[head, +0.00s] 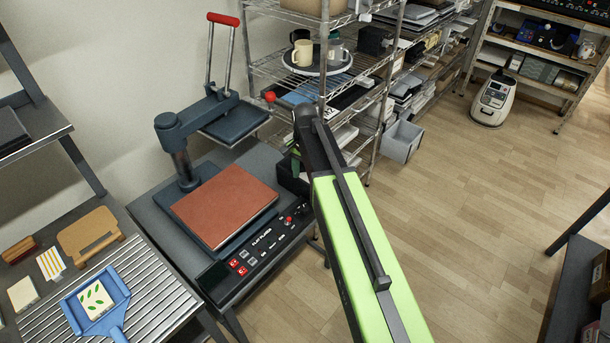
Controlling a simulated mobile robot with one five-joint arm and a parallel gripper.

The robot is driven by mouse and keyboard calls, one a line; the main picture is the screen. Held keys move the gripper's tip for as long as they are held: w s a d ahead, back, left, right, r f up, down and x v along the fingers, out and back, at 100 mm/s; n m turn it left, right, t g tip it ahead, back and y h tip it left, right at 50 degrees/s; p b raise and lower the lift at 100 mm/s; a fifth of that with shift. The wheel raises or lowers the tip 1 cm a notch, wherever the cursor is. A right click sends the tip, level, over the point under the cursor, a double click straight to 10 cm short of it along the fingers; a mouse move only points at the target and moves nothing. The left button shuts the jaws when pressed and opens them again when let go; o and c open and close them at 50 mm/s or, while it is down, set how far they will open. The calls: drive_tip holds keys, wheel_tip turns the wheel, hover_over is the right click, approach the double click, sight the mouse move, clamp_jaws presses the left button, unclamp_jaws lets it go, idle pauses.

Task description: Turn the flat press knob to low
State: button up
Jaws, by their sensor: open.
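The flat press (186,165) stands on a dark table at left. Its upper plate is swung up and back, with a red-handled lever. A reddish-brown pad (224,205) covers its lower plate. The dark front control panel (222,276) has white lettering, red buttons and a small red control (289,219) near its right end; I cannot tell whether this is the knob, nor read its setting. My gripper (297,163) is at the far end of my green arm, right of the pad and above the panel's right end. It is open but mostly hidden by the arm; no held thing shows.
A wire shelf (262,70) with mugs on a round tray (318,64) stands behind the press. A blue dustpan-like tray (110,318) lies on the ribbed surface at lower left. A grey bin (400,141) stands on the floor.

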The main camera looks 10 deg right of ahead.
sight(305, 208)
drive_tip(key=shift+r, duration=0.45)
drive_tip(key=shift+m, duration=0.8)
wheel_tip(305, 208, down, 18)
drive_tip(key=b, duration=1.7)
drive_tip(key=shift+w+r+b, duration=0.1)
drive_tip(key=shift+b, duration=0.3)
drive_tip(key=shift+r, duration=0.1)
clamp_jaws()
